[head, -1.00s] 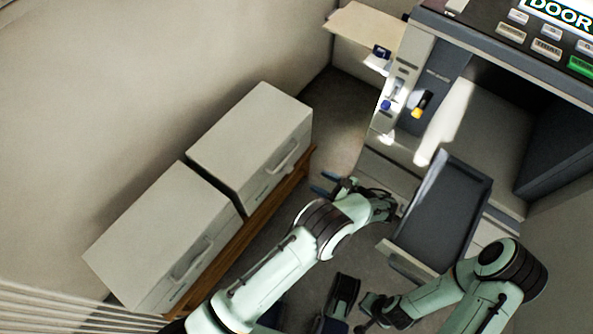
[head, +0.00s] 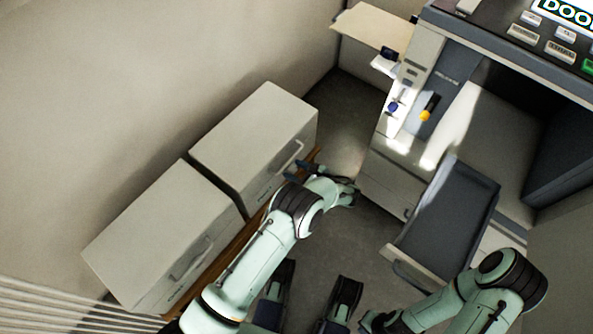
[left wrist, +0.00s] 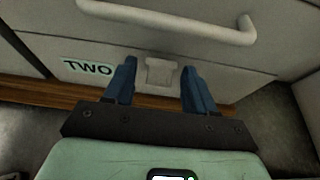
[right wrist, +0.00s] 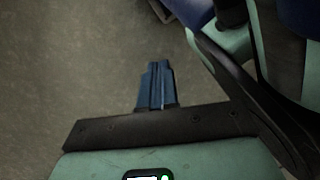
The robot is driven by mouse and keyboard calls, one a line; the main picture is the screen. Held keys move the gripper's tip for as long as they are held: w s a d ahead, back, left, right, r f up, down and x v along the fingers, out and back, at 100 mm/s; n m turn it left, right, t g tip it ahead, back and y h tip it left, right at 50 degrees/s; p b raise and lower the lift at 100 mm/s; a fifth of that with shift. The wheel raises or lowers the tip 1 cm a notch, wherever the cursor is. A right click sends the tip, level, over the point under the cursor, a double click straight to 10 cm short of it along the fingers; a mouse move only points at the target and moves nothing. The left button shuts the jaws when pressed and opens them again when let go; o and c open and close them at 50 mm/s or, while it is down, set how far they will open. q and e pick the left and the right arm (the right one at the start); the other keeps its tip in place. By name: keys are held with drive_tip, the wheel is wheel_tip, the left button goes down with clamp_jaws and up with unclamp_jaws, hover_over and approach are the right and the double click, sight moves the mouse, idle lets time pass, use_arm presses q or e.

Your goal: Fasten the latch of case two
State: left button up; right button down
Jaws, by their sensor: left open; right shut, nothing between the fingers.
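Case two (head: 254,134) is the farther of two pale cases, with its front facing right. In the left wrist view its front carries a "TWO" label (left wrist: 88,68), a bar handle (left wrist: 215,26) and a small pale latch (left wrist: 160,72) below the handle. My left gripper (head: 298,171) is at the front of case two. In the left wrist view its open blue fingers (left wrist: 158,84) point at the front, one on either side of the latch, with nothing held. I cannot tell whether they touch it. My right gripper (right wrist: 157,68) is shut and empty over bare floor.
Another pale case (head: 160,235) stands beside case two, nearer me. Both rest on a low wooden support (head: 236,240). A grey machine (head: 400,150) with an open dark drawer (head: 448,212) stands to the right. Grey floor (head: 345,115) lies between.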

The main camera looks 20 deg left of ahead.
use_arm(q)
drive_tip(key=c, duration=0.9)
drive_tip(key=shift+w+a+r+h+p, duration=0.1)
drive_tip(key=shift+a+r+h+p, duration=0.15)
drive_tip(key=shift+r+h+p, duration=0.15)
drive_tip(key=shift+w+a+r+g+h+p, duration=0.1)
drive_tip(key=shift+a+r+g+h+p, duration=0.25)
drive_tip(key=shift+h, duration=0.35)
drive_tip(key=shift+a+f, duration=0.1)
drive_tip(key=shift+f, duration=0.05)
use_arm(e)
drive_tip(key=w, duration=0.1)
drive_tip(key=w+r, duration=0.1)
drive_tip(key=w+t, duration=0.1)
drive_tip(key=shift+w+a+r, duration=0.1)
drive_tip(key=shift+a+r, duration=0.1)
drive_tip(key=shift+r, duration=0.05)
use_arm(q)
drive_tip(key=o, duration=0.9)
